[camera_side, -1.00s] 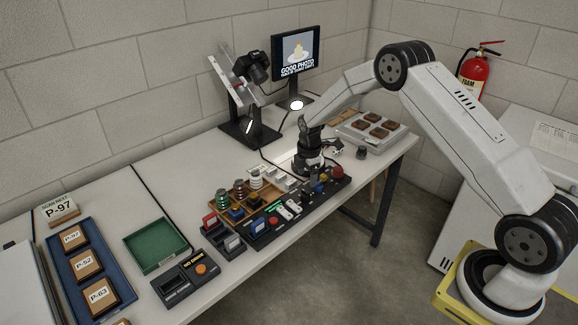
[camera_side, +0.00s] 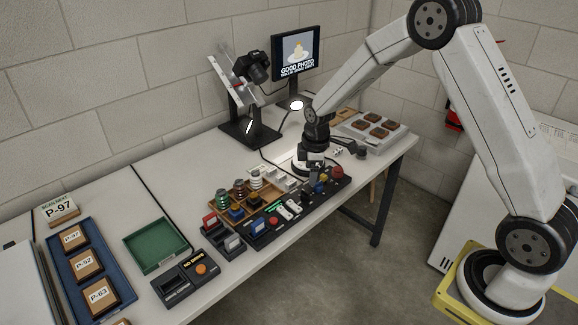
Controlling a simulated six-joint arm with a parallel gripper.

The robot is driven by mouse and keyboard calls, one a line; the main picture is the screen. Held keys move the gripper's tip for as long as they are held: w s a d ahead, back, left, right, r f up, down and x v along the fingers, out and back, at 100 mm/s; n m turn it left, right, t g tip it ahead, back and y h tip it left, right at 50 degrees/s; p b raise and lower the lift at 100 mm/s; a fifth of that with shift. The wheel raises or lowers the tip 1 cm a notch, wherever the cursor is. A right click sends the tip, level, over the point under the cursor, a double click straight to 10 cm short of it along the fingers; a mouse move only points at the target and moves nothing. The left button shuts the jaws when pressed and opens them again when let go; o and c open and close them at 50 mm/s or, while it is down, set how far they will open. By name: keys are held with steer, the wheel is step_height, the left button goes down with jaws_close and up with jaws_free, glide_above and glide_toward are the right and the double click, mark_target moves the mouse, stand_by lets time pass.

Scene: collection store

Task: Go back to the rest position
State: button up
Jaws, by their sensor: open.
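My gripper (camera_side: 311,165) is at the end of my arm, low over the back part of the table (camera_side: 160,185), beside the dark control panel (camera_side: 268,232). The gripper is small and dark here, and its fingers are hard to make out against the black parts around it. It is open, and I see nothing held in it. My arm arches from the base at right, with its elbow high at the top of the view and its forearm reaching down to the left.
A camera on a stand (camera_side: 250,68) and a monitor (camera_side: 296,52) reading "GOOD PHOTO" stand behind. A grey tray (camera_side: 397,143) with brown blocks lies right of the gripper. A blue tray (camera_side: 102,255) and an empty green tray (camera_side: 153,257) lie at left.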

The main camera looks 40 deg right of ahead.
steer(key=s+a+r+m, duration=0.2)
steer(key=s+m, duration=0.1)
steer(key=s, duration=0.3)
steer(key=s+a+r+m+t, duration=0.1)
steer(key=s+a+r+m, duration=0.1)
steer(key=s, duration=0.5)
steer(key=s+a+r+m, duration=0.2)
steer(key=s+a+m, duration=0.1)
steer(key=s+m, duration=0.2)
steer(key=shift+s+a+r, duration=0.15)
steer(key=shift+s+r, duration=0.2)
steer(key=shift+s, duration=0.55)
